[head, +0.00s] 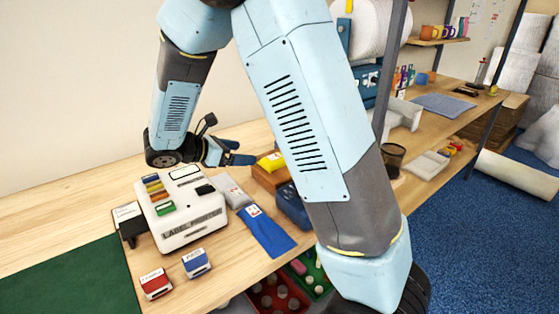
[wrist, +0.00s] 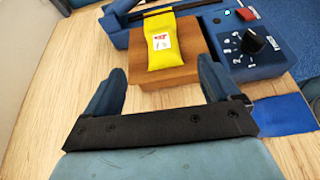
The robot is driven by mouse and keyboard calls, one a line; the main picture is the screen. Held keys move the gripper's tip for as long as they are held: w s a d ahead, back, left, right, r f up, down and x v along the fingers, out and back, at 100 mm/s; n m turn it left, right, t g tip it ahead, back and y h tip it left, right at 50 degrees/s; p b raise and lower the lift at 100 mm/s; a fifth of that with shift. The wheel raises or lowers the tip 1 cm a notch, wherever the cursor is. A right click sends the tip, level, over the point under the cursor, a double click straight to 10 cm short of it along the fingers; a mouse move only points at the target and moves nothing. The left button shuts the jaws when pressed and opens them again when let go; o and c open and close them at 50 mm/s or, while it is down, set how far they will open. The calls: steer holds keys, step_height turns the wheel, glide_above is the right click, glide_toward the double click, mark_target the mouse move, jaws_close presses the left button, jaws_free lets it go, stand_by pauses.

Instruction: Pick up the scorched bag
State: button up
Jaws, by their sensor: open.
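A yellow bag (head: 271,162) with a white-and-red label lies on a wooden block (head: 267,178). In the wrist view the yellow bag (wrist: 161,42) lies with its upper end at the blue machine's dark bar. A grey bag (head: 229,190) and a blue bag (head: 266,232) lie on the bench right of the label printer. The blue bag's edge also shows at the wrist view's right (wrist: 284,114). No scorch mark is clear on any bag. My gripper (head: 247,152) is open and empty, short of the yellow bag, which appears beyond and between its fingertips (wrist: 160,68).
The white label printer (head: 182,210) stands left of the bags, with red (head: 155,283) and blue (head: 196,262) stamp blocks before it. The blue machine (wrist: 246,42) with a black knob stands beside the wooden block. Crates sit below the bench edge. Bare bench lies at left.

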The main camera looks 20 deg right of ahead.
glide_toward(276, 157)
steer(key=x, duration=0.4)
steer(key=shift+w, duration=0.35)
steer(key=shift+s+x, duration=0.15)
steer(key=shift+x, duration=1.2)
steer(key=shift+s+x, duration=0.1)
steer(key=shift+x, duration=1.2)
steer(key=shift+c, duration=0.3)
steer(key=c, duration=1)
